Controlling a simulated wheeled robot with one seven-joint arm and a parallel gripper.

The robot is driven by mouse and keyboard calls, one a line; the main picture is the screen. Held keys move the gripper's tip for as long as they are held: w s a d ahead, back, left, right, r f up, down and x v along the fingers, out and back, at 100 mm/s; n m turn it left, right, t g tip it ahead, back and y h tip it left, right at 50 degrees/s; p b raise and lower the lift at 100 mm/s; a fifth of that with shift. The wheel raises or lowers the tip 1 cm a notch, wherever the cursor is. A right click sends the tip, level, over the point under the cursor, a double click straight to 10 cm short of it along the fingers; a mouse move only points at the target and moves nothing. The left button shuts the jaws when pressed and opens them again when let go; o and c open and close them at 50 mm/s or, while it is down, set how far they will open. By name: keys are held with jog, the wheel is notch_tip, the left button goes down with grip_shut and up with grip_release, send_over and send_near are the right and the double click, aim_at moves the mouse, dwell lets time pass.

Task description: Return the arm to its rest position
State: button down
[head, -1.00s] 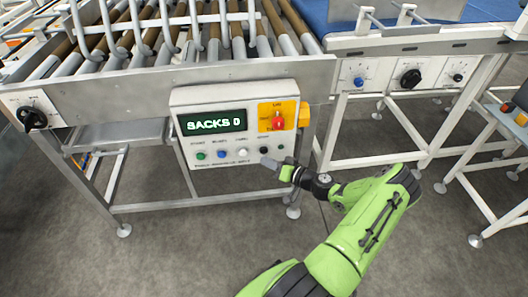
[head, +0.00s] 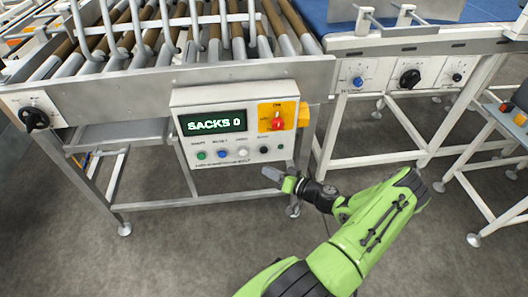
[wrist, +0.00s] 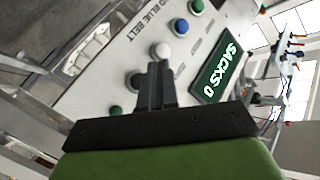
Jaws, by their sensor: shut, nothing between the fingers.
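My green arm reaches up from the bottom of the head view. My gripper (head: 268,172) is shut and empty, just below the lower right edge of the control panel (head: 185,108). In the wrist view my gripper (wrist: 154,70) points toward the panel face, and its fingers are together. A white button (wrist: 160,50) shows just beyond the fingertips, partly overlapped by them. The panel's green display (head: 213,122) reads "SACKS 0". In the head view the gripper looks apart from the buttons.
The roller conveyor (head: 120,82) stands behind the panel. A blue belt conveyor (head: 345,44) with knobs on its front rail (head: 384,77) is to the right. White legs (head: 322,150) stand close beyond my gripper. Open grey floor (head: 200,250) lies in front.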

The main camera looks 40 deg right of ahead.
jog(key=s+a+r+n+g+y+p, duration=0.15)
jog(key=a+r+n+g+p, duration=0.55)
jog(key=a+r+g, duration=0.85)
jog(key=s+a+r+t+h+p, duration=0.1)
jog(key=s+a+r, duration=0.2)
jog(key=s+r, duration=0.2)
jog(key=s+a+r+m+t+h+p, duration=0.1)
jog(key=s+a+r, duration=0.3)
jog(key=r, duration=0.6)
jog(key=s+a+r+t+h+p, duration=0.2)
jog(key=s+a+r+t, duration=0.1)
jog(key=s+r, duration=0.4)
jog(key=shift+s+a+r+m+h, duration=0.15)
jog(key=shift+r+m+h, duration=0.25)
jog(key=shift+r, duration=0.3)
